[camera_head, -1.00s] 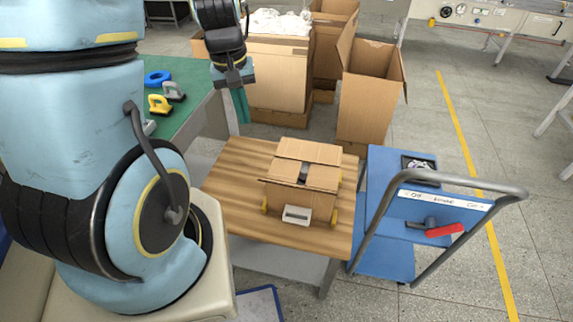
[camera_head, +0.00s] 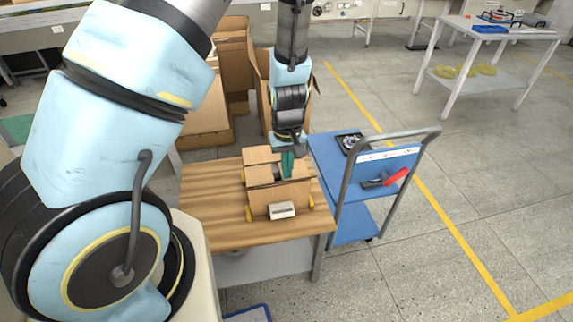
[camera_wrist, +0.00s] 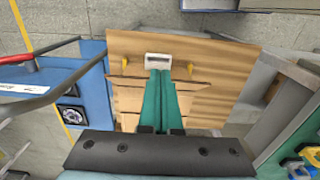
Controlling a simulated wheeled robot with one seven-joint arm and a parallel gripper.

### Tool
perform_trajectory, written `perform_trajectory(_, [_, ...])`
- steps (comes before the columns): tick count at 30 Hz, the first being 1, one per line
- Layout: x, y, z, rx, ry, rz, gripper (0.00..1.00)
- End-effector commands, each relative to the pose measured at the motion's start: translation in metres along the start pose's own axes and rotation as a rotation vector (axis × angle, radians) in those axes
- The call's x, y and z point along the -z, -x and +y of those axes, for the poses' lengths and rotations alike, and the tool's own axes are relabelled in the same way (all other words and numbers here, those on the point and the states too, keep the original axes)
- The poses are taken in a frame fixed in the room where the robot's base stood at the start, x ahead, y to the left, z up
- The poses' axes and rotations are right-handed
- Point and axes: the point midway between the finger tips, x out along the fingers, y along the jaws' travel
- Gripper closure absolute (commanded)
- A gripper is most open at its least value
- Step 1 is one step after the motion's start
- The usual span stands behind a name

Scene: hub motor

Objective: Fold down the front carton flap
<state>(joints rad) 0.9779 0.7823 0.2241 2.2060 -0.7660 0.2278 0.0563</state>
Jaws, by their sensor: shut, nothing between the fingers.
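The cardboard carton (camera_head: 265,203) stands on the wooden table, with a white rectangular piece (camera_head: 282,210) at its front. Its front flap (camera_head: 296,187) lies across the near part of the top, looking slightly tilted; the exact angle is unclear. Another flap (camera_head: 258,156) shows at the back, with a dark gap between. My gripper (camera_head: 288,176) points down over the carton top, its teal fingers together and empty. In the wrist view my gripper (camera_wrist: 159,74) overlaps the carton's middle near the white piece; contact cannot be told. The fingers hide part of the flaps.
The wooden table (camera_head: 207,195) has bare room left of the carton. Yellow clamps (camera_head: 249,214) stand beside the carton. A blue trolley (camera_head: 330,160) with a raised handle stands close on the right. Tall open cartons (camera_head: 232,65) stand behind.

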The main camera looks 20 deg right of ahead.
Motion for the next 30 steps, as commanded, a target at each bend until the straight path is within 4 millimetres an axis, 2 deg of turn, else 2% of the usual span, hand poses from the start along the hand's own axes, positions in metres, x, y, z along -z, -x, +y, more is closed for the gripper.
perform_trajectory(1, [0.0, -0.017, -0.001, 0.002, 0.0, -0.001, 1.0])
perform_trajectory(3, [0.0, -0.033, 0.0, 0.001, 0.0, 0.0, 1.0])
perform_trajectory(12, [0.0, -0.078, 0.0, 0.0, 0.0, 0.0, 1.0])
perform_trajectory(18, [0.0, -0.088, -0.001, 0.0, -0.001, 0.0, 1.0])
perform_trajectory(30, [0.0, -0.088, -0.001, 0.0, 0.0, 0.0, 1.0])
